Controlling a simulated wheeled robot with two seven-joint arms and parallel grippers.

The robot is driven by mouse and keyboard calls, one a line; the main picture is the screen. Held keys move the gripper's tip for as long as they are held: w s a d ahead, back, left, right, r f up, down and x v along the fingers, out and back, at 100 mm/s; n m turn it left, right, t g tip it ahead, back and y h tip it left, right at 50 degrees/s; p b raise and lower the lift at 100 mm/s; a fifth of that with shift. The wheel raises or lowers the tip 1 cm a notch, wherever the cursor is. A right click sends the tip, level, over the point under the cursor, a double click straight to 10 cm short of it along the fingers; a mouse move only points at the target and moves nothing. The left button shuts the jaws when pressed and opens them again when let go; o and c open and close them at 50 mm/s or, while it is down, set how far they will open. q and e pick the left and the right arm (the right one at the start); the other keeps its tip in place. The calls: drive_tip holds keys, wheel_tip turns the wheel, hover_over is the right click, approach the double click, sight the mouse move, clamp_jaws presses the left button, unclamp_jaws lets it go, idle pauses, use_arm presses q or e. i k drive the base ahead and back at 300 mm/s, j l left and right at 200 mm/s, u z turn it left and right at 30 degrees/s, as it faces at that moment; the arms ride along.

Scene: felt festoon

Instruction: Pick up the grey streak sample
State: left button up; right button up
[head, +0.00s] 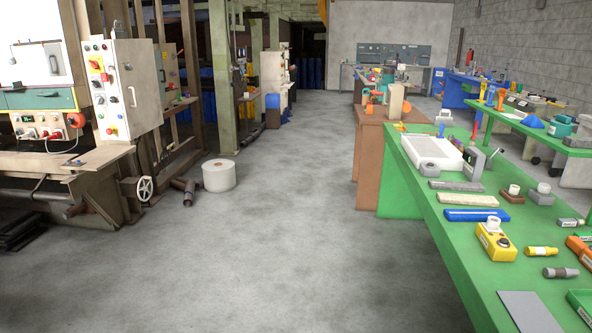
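A long green table (440,240) runs along the right side of the head view. I cannot tell for sure which thing is the grey streak sample. A grey, speckled flat bar (457,186) lies on the table in front of a white tray. A plain grey flat plate (525,311) lies at the near end of the table. A small dark grey cylinder (561,272) lies to the right of that plate. Neither of my grippers is in view.
Near the grey bar are the white tray (432,153), a cream bar (467,200), a blue bar (477,215) and a yellow control box (495,241). The concrete floor left of the table is clear, with a white roll (219,176) near the machine (60,110).

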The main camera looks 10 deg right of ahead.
sight(434, 184)
drive_tip(key=i+z, duration=0.15)
drive_tip(key=i, duration=0.6)
drive_tip(key=i+j+z, duration=0.2)
drive_tip(key=i, duration=0.55)
drive_tip(key=i+z, duration=0.95)
drive_tip(key=i+j+z, duration=0.25)
drive_tip(key=z, duration=0.25)
drive_tip(key=i+j+z, duration=0.5)
drive_tip(key=i+l, duration=0.05)
drive_tip(key=i, duration=0.05)
